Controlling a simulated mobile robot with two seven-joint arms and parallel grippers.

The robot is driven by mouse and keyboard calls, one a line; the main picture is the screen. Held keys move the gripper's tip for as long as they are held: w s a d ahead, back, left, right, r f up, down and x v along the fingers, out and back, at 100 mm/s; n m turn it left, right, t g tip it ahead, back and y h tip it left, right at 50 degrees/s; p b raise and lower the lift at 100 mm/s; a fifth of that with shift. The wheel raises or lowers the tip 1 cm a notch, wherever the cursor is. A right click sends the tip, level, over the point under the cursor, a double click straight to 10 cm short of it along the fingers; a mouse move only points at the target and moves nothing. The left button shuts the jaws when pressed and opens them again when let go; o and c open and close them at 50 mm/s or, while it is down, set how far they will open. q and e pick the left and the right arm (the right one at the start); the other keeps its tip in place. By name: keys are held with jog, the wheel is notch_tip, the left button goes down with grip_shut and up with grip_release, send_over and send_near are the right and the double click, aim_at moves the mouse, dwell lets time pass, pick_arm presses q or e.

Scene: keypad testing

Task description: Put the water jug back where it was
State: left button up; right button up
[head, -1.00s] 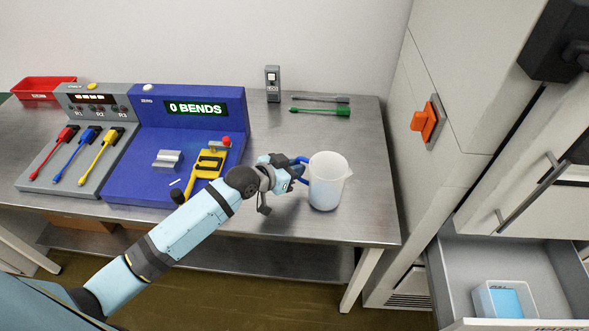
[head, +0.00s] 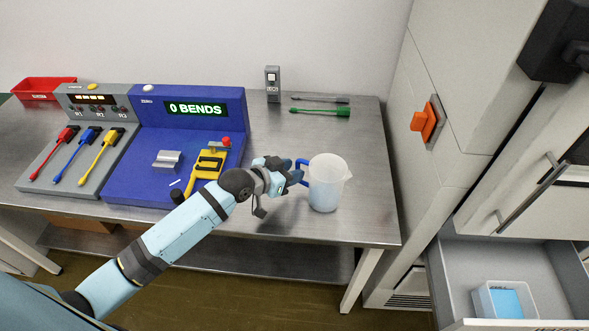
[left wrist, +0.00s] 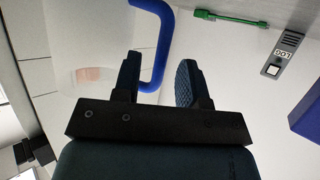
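The water jug (head: 327,185), translucent white with a blue handle (head: 302,166), stands upright on the metal table near its right front. Its handle faces left, toward my left gripper (head: 291,172). In the left wrist view, the jug (left wrist: 85,45) is at the upper left. There the fingers of my left gripper (left wrist: 157,80) are apart, with the blue handle (left wrist: 161,50) showing between and beyond them, nearer the left finger. The gripper is open; whether a finger touches the handle I cannot tell. My right gripper is not in view.
A blue test console (head: 190,125) reading "0 BENDS" and a grey panel (head: 75,140) with coloured probes stand to the left. An open drawer (head: 510,260) is at the right.

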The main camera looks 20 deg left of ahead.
pick_arm(q)
jog(key=v, duration=1)
jog(key=shift+n+y, duration=0.5)
jog(key=shift+n, duration=0.3)
jog(key=s+d+f, duration=0.1)
jog(key=s+f, duration=0.1)
jog(key=s+d+f, duration=0.1)
jog(key=s+f, duration=0.1)
jog(key=f, duration=0.1)
jog(key=s+f, duration=0.3)
jog(key=shift+d+f, duration=0.2)
jog(key=shift+d, duration=0.2)
jog(key=s+d+f+n+g+y, duration=0.1)
jog(key=s+d+f+y, duration=0.1)
jog(key=s+d+f, duration=0.2)
jog(key=s+f, duration=0.3)
jog(key=s, duration=0.3)
jog(key=shift+f, duration=0.4)
notch_tip(320, 180, up, 11)
jog(key=p, duration=1.2)
jog(key=shift+s+a+f, duration=0.2)
jog(key=shift+a, duration=0.15)
